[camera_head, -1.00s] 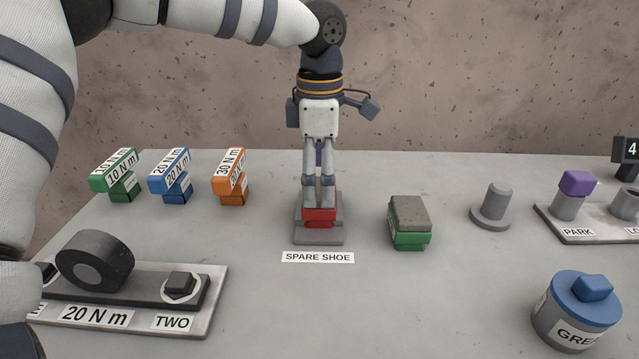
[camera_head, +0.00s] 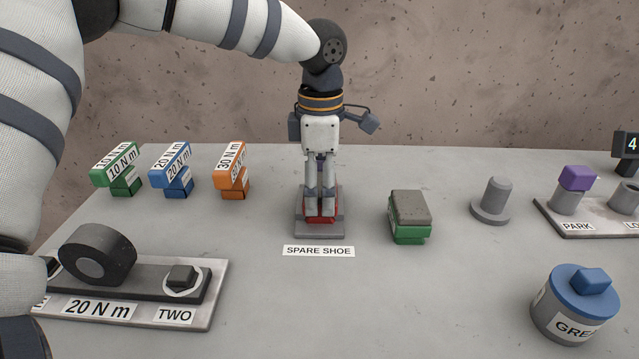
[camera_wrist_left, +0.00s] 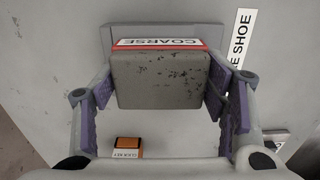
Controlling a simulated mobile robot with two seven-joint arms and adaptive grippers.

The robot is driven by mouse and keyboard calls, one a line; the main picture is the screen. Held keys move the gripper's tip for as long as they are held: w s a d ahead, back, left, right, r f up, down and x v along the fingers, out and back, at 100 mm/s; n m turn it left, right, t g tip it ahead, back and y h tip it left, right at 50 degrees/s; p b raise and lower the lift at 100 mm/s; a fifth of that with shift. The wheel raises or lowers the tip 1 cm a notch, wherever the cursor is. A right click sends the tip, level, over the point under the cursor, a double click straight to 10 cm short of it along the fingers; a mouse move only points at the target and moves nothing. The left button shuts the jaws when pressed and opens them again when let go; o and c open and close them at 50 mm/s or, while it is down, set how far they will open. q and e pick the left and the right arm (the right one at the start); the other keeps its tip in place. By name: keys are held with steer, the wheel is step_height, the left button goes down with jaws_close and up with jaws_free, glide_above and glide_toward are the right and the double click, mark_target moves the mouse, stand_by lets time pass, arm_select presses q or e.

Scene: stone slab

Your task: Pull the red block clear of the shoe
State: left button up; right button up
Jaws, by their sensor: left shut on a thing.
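The red block (camera_wrist_left: 205,45) sits in the grey spare shoe (camera_wrist_left: 107,35); its grey stone face and a COARSE label show in the left wrist view. In the head view its red body (camera_head: 338,212) is mostly hidden behind my fingers, above the shoe's base (camera_head: 320,232). My left gripper (camera_head: 320,208) points straight down and is shut on the red block, with a purple-padded finger at each side of it. My right gripper is not in view.
A green block with a grey top (camera_head: 410,216) stands right of the shoe, then a grey peg (camera_head: 494,200). Green, blue and orange labelled blocks (camera_head: 230,172) stand left. A 20 N m plate (camera_head: 215,300) lies front left, a blue-lidded pot (camera_head: 575,305) front right.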

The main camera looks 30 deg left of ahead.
arm_select(q)
steer(key=shift+s+d+r+p, duration=0.1)
steer(key=shift+s+d+p, duration=0.2)
steer(key=shift+s, duration=0.25)
steer(key=shift+s+d+r+p, duration=0.1)
steer(key=shift+s+d+p, duration=0.15)
steer(key=shift+s, duration=0.3)
steer(key=shift+s+d+f, duration=0.1)
steer(key=shift+s+d, duration=0.35)
steer(key=shift+s, duration=0.2)
steer(key=shift+s+d+f, duration=0.1)
steer(key=shift+s+d, duration=0.3)
steer(key=shift+s, duration=0.25)
steer(key=shift+s+d, duration=0.4)
steer(key=shift+s, duration=0.2)
steer(key=shift+s+d, duration=0.35)
steer(key=shift+s, duration=0.25)
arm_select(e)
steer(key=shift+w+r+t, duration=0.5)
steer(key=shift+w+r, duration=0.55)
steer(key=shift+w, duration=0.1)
arm_select(q)
steer(key=shift+s+d+r, duration=0.4)
steer(key=shift+s+r, duration=0.25)
steer(key=shift+r, duration=0.15)
steer(key=shift+s+d+r, duration=0.4)
steer(key=shift+s+r, duration=0.2)
steer(key=shift+r, duration=0.15)
